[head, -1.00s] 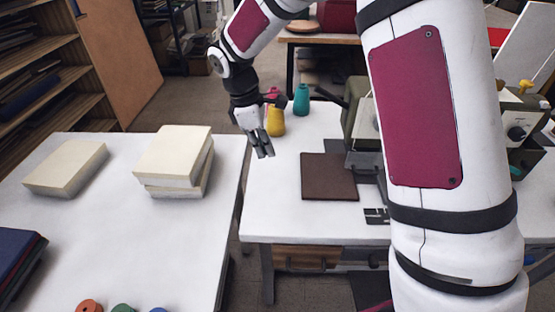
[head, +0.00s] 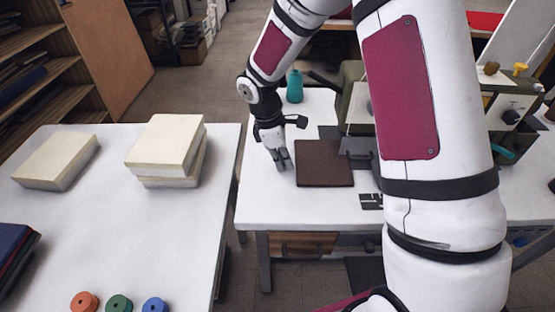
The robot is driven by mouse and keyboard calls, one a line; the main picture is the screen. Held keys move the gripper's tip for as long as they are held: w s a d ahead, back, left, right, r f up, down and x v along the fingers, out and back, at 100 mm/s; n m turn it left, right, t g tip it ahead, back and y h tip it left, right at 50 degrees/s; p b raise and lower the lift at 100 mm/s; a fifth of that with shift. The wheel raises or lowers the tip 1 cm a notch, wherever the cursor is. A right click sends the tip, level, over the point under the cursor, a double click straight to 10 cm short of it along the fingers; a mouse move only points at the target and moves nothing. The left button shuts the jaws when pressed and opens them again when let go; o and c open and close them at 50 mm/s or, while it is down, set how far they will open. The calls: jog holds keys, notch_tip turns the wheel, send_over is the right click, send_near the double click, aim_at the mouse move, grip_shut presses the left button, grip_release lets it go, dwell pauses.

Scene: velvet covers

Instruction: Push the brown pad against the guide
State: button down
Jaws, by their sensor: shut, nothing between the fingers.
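The brown pad (head: 323,164) is a flat dark square lying on the white table (head: 290,210), just left of the grey machine. My gripper (head: 283,160) is shut and empty, low beside the pad's left edge. I cannot tell whether the fingertips touch the pad. A grey metal block (head: 358,150) at the machine's base stands against the pad's right side and may be the guide. My arm covers part of the machine behind it.
A small black-and-white plate (head: 371,201) lies at the pad's front right. A gap separates this table from the left table (head: 90,220), which holds cream blocks (head: 165,147) and several spools (head: 119,304).

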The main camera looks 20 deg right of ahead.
aim_at(305, 167)
jog(key=d, duration=0.1)
jog(key=s+d+p, duration=0.1)
jog(key=d, duration=0.1)
jog(key=d+p, duration=0.1)
jog(key=d, duration=0.1)
jog(key=shift+s+r, duration=0.1)
jog(key=shift+s, duration=0.3)
